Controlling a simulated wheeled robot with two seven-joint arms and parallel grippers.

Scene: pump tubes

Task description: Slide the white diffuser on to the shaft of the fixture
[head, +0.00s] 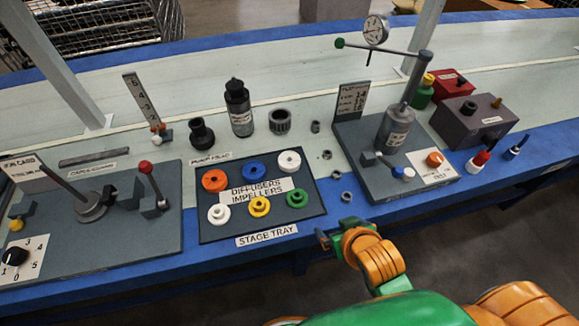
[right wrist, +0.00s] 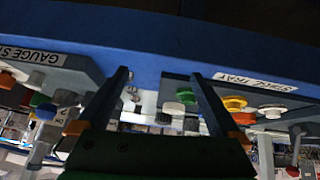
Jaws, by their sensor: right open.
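The white diffuser (head: 289,160) is a ring-shaped piece at the back right of the black stage tray (head: 314,212), in the row with the orange and blue ones. A white piece (right wrist: 172,108) behind the green one in the right wrist view looks like it. The fixture (head: 140,240) is the grey plate at the left; its thin shaft (head: 66,188) rises from a round base and leans up-left in the picture. My right gripper (head: 336,238) is open and empty at the table's front edge, right of the tray and apart from the diffuser. My left gripper is not in view.
The tray also holds orange (head: 214,180), blue (head: 252,170), yellow (head: 260,206), green (head: 297,197) and another white piece (head: 219,214). A red-knobbed lever (head: 148,178) stands on the fixture plate. The gauge stand (head: 397,130) is right of the tray, with small nuts (head: 335,175) between.

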